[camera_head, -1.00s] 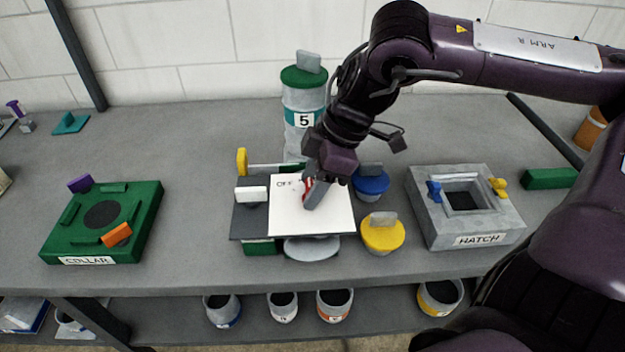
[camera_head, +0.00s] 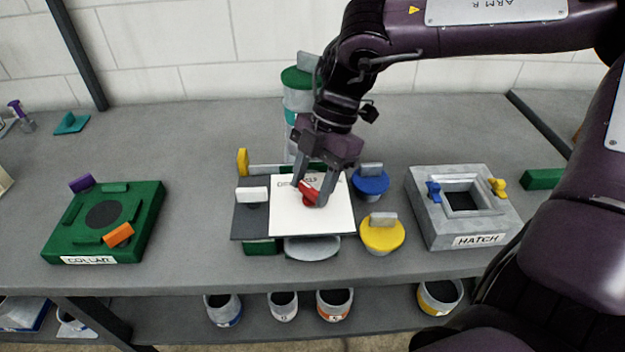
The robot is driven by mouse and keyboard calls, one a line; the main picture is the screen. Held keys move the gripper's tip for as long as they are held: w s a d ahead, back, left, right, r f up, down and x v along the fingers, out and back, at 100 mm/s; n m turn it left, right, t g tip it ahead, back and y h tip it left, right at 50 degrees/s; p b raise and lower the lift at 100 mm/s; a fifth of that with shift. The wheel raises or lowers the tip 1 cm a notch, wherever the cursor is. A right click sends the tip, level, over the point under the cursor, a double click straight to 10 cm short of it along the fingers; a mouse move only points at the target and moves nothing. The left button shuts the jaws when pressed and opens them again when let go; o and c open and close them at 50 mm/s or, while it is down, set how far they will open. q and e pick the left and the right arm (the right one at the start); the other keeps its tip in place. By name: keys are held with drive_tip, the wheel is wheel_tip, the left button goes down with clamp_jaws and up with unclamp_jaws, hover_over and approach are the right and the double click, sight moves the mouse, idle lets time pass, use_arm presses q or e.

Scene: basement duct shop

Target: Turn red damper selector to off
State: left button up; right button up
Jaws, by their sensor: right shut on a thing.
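The red damper selector (camera_head: 309,193) sits on a white panel (camera_head: 290,222) with small dark lettering along its top edge, partly covered by my gripper. My right gripper (camera_head: 312,190) reaches down from above and is shut on the red selector, one finger on each side of it. The selector's handle lies at a slant, its upper end toward the left. My left gripper is not in view.
Left of the panel is a white handle (camera_head: 252,194) on a dark plate. Blue (camera_head: 370,184) and yellow (camera_head: 382,236) lidded pots stand close on the right, a green-lidded canister (camera_head: 298,100) behind. The green collar block (camera_head: 146,205) and grey hatch block (camera_head: 422,208) stand farther out.

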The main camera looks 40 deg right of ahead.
drive_tip(key=shift+n, duration=0.5)
drive_tip(key=shift+g, duration=0.3)
drive_tip(key=o, duration=1)
drive_tip(key=shift+w+r, duration=0.1)
drive_tip(key=v, duration=0.7)
drive_tip(key=shift+r, duration=0.3)
drive_tip(key=shift+d, duration=0.15)
